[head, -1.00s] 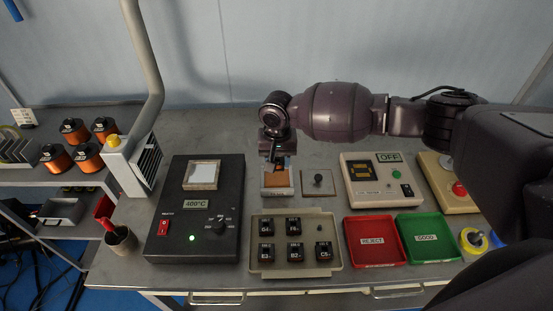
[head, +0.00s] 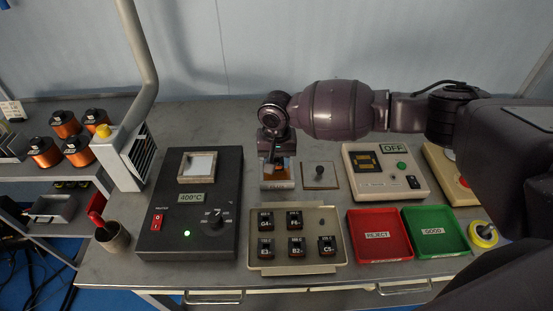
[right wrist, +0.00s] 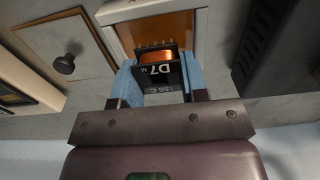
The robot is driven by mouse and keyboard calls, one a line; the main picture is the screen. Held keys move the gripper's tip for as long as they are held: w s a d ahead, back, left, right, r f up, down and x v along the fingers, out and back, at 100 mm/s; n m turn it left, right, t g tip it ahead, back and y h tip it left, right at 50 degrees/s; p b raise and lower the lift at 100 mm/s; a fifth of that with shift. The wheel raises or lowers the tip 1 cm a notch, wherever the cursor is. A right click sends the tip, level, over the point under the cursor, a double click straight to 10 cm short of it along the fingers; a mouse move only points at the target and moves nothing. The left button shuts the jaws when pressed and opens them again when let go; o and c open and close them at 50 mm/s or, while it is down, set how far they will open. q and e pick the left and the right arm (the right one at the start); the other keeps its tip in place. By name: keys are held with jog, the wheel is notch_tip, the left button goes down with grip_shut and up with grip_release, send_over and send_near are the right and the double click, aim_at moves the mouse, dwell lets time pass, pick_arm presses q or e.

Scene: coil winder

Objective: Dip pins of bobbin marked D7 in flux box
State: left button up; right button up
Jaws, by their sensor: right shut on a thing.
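My right gripper (head: 275,160) is shut on a black bobbin marked D7 (right wrist: 158,72), which has a copper winding and a row of pins. The wrist view shows the blue fingers on either side of it, with the pins toward the flux box. The flux box (right wrist: 198,22) has a pale rim and an orange inside. It also shows in the head view (head: 278,185), directly under the gripper, which hides part of it. I cannot tell whether the pins touch the orange flux. My left gripper is not in view.
A black solder pot unit (head: 170,225) stands left of the flux box. A beige tray (head: 329,255) with several bobbins lies in front. A square plate with a knob (head: 320,176) is to the right, then a tester (head: 395,188), a red bin (head: 379,250) and a green bin (head: 432,246).

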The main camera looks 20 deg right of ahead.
jog(key=shift+f, duration=0.45)
jog(key=shift+f, duration=0.35)
dwell(0.6)
dwell(0.7)
jog(key=shift+r, duration=0.1)
jog(key=shift+r+p, duration=1.65)
jog(key=shift+r, duration=0.2)
jog(key=shift+r+p, duration=0.8)
jog(key=shift+p, duration=0.05)
